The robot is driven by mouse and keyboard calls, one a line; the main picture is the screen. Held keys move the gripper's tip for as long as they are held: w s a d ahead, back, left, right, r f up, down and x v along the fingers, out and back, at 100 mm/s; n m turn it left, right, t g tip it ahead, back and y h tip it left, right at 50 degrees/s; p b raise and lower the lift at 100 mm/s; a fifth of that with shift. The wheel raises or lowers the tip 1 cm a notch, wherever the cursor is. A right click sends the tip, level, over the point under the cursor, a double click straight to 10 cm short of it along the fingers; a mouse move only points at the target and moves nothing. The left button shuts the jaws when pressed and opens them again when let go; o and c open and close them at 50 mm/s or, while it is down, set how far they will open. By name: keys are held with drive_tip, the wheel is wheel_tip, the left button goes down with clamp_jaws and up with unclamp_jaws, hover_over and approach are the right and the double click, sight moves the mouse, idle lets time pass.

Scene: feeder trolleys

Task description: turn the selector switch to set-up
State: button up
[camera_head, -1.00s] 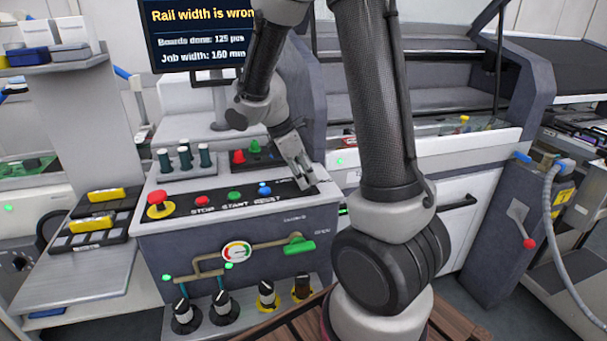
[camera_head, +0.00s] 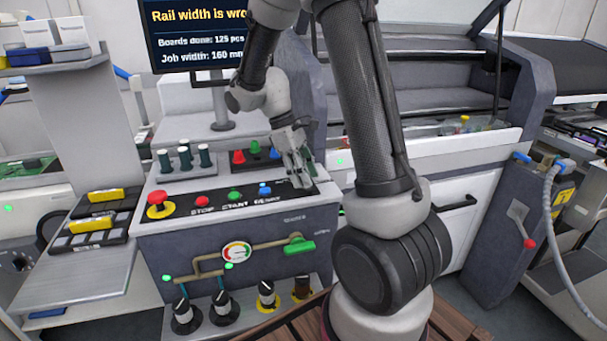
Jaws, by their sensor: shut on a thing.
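My gripper (camera_head: 303,183) points down at the right end of the black button strip (camera_head: 222,205) on the control panel. It is right of the blue reset button (camera_head: 265,189). Its fingers are shut on the selector switch, which they hide almost wholly, so I cannot tell which way its knob points. The small lettering near it is too small to read.
A red emergency button (camera_head: 158,199) on yellow, a red stop button (camera_head: 202,201) and a green start button (camera_head: 235,195) line the strip. A green-handled valve (camera_head: 299,245) and several knobs are below.

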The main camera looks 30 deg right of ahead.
drive_tip(key=shift+m+y, duration=0.7)
drive_tip(key=shift+m, duration=1.3)
drive_tip(key=shift+w, duration=0.1)
drive_tip(key=o, duration=1)
drive_tip(key=v, duration=1.2)
drive_tip(key=shift+w+d+f, duration=0.1)
drive_tip(key=shift+w+d, duration=0.05)
drive_tip(key=shift+w, duration=0.1)
drive_tip(key=shift+g, duration=0.3)
